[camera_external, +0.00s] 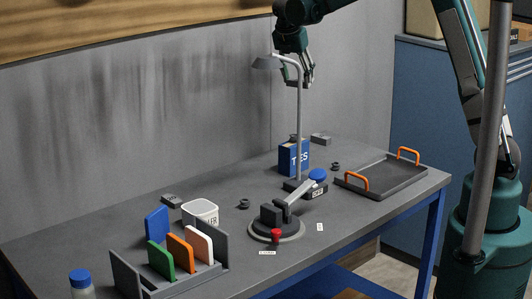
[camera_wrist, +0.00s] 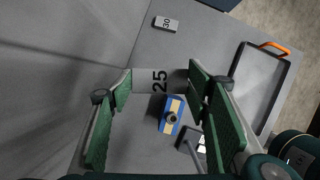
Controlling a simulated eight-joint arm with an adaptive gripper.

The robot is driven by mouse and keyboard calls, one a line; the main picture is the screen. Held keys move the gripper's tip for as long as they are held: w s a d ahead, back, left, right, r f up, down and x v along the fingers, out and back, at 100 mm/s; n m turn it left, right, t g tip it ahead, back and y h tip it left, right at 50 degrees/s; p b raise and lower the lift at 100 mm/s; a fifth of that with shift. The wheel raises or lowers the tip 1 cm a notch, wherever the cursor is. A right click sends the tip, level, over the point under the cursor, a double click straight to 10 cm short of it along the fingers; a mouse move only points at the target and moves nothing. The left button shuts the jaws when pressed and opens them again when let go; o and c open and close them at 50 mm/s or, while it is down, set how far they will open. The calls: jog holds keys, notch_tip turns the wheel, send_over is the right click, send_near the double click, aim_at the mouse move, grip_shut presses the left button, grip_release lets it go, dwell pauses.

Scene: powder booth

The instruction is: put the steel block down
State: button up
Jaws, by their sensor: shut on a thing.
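A grey steel block (camera_wrist: 141,81) marked 25 sits between the green finger pads of my gripper (camera_wrist: 160,86) in the wrist view. My gripper (camera_external: 298,78) is shut on it and is high above the back of the table (camera_external: 105,232), close to the lamp post in the picture. In the external view I cannot clearly make out the held block. A second grey block (camera_wrist: 166,24) marked 30 lies on the table; it also shows in the external view (camera_external: 321,139). Another small grey block (camera_external: 171,201) lies at the back left.
A lamp (camera_external: 299,120) stands in front of the blue box (camera_external: 287,160). A dark tray (camera_external: 358,188) with orange handles is at the right. A round-based clamp (camera_external: 277,230), white tub (camera_external: 201,215), plate rack (camera_external: 125,275) and bottle (camera_external: 82,288) stand nearer. Bare table lies at left.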

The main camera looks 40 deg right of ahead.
jog(key=a+n+t+y+b, duration=0.15)
jog(key=a+n, duration=0.35)
jog(key=a, duration=3.8)
notch_tip(320, 180, down, 18)
jog(key=shift+w, duration=0.15)
jog(key=shift+f, duration=0.15)
jog(key=shift+f+b, duration=0.35)
jog(key=shift+f, duration=2.6)
jog(key=shift+f, duration=1.9)
jog(key=shift+f, duration=0.1)
